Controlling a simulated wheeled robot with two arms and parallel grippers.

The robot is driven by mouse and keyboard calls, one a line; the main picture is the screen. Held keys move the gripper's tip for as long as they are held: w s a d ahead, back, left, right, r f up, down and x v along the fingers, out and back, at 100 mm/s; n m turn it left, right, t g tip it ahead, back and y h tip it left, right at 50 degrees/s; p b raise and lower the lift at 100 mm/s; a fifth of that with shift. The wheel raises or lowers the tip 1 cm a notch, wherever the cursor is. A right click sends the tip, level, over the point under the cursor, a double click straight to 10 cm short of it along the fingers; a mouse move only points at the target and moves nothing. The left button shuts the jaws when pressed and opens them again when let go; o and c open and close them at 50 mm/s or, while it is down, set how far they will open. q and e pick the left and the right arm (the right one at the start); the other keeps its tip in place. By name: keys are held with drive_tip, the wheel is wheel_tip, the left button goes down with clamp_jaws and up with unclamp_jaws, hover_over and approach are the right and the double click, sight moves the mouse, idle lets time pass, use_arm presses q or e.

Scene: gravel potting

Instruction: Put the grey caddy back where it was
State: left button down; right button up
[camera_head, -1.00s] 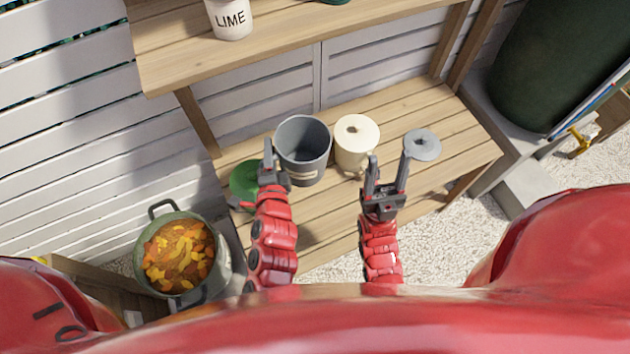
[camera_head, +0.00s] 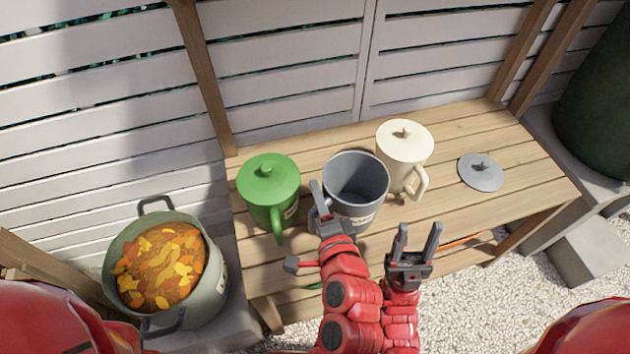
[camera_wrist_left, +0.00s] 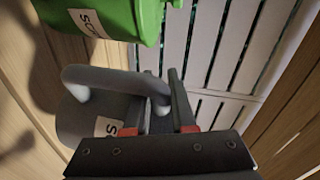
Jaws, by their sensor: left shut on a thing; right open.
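The grey caddy (camera_head: 357,186) is open-topped and stands upright at the bench between a green caddy and a cream caddy; I cannot tell if its base touches the wood. My left gripper (camera_head: 318,203) is at its front left side. In the left wrist view, the gripper (camera_wrist_left: 160,105) is shut on the handle of the grey caddy (camera_wrist_left: 85,130). The grey lid (camera_head: 481,172) with a small knob lies flat on the bench at the right. My right gripper (camera_head: 415,245) is open and empty in front of the bench.
The lidded green caddy (camera_head: 268,185) stands close left and shows in the left wrist view (camera_wrist_left: 110,15). The lidded cream caddy (camera_head: 404,152) stands close right. A bin of orange and yellow leaves (camera_head: 160,268) is at lower left. The slatted bench (camera_head: 455,160) is clear around the lid.

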use_arm(q)
drive_tip(key=w+a+f+b, duration=0.1)
drive_tip(key=w+a+f, duration=0.1)
drive_tip(key=w+f, duration=0.3)
drive_tip(key=shift+d+x, duration=0.3)
drive_tip(key=shift+x, duration=2)
drive_tip(key=shift+f+b, duration=0.1)
drive_tip(key=shift+b, duration=0.25)
drive_tip(key=c, duration=0.8)
unclamp_jaws()
drive_tip(key=shift+o, duration=0.2)
drive_tip(key=p+v, duration=0.1)
drive_tip(key=v, duration=1.1)
